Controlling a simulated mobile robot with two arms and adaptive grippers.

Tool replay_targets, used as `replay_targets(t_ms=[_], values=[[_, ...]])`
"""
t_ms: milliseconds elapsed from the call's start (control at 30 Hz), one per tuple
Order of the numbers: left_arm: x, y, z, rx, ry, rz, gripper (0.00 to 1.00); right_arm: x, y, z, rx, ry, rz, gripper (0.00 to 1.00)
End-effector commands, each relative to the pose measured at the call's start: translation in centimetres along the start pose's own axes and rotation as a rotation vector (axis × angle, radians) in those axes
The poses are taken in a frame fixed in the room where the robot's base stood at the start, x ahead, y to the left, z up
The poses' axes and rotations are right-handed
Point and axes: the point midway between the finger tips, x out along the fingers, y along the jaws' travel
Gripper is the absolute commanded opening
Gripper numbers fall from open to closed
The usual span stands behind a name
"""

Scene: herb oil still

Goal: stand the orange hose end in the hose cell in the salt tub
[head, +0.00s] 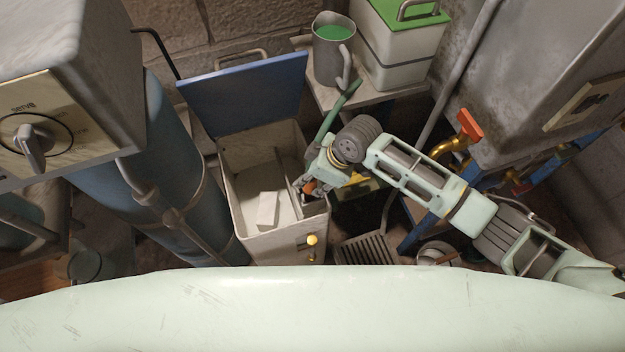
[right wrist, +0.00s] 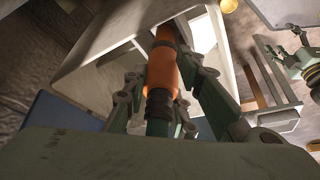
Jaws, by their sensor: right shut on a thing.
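The salt tub (head: 262,247) is a pale box with its blue lid (head: 245,95) raised. A thin divider (head: 288,183) splits its inside into a wider left part and a narrow right cell. My right gripper (head: 308,186) is at the right cell's opening, shut on the orange hose end (head: 311,186). In the right wrist view the orange hose end (right wrist: 163,68) sits between the fingers, pointing toward the tub. How deep its tip reaches is hidden. What looks like my left gripper (right wrist: 301,58) shows at the right wrist view's right edge; its jaw opening is unclear.
A white block (head: 268,210) lies in the tub's left part. A brass knob (head: 312,240) sticks out of its front. Green hose (head: 335,115) rises behind my gripper. A jug (head: 333,55) and a green-lidded box (head: 395,50) stand behind; a blue cylinder (head: 130,190) stands left.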

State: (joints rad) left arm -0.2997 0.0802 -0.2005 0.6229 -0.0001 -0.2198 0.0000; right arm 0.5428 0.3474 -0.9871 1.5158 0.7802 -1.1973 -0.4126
Motion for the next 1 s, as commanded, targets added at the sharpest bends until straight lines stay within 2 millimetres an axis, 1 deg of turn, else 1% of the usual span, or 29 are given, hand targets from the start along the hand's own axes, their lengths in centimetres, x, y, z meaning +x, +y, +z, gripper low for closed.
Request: replay_targets(t_ms=[33, 100, 300, 433, 467, 667, 1000], values=[[0.07, 0.01, 0.0, 0.0, 0.0, 0.0, 0.64, 0.71, -0.05, 0.28, 0.001, 0.0, -0.001, 0.0], [0.07, 0.01, 0.02, 0.0, 0.0, 0.0, 0.64, 1.14, -0.04, 0.46, 0.0, 0.0, 0.0, 0.0], [0.07, 0.01, 0.08, 0.0, -0.002, 0.0, 0.64, 1.12, -0.01, 0.43, 0.0, 0.001, 0.0, 0.0], [0.24, 0.01, 0.15, 0.0, -0.003, 0.0, 0.64, 1.45, -0.03, 0.57, 0.0, 0.001, 0.0, 0.0], [0.23, 0.01, 0.16, -0.001, -0.003, 0.0, 0.64, 1.48, -0.04, 0.6, 0.0, 0.0, 0.0, 0.25], [0.19, 0.01, 0.19, -0.001, -0.004, 0.0, 0.64, 1.41, -0.03, 0.58, 0.0, 0.0, 0.0, 0.43], [0.07, 0.01, 0.19, -0.001, -0.004, 0.0, 0.64, 1.16, 0.0, 0.48, 0.0, 0.001, 0.001, 0.44]])
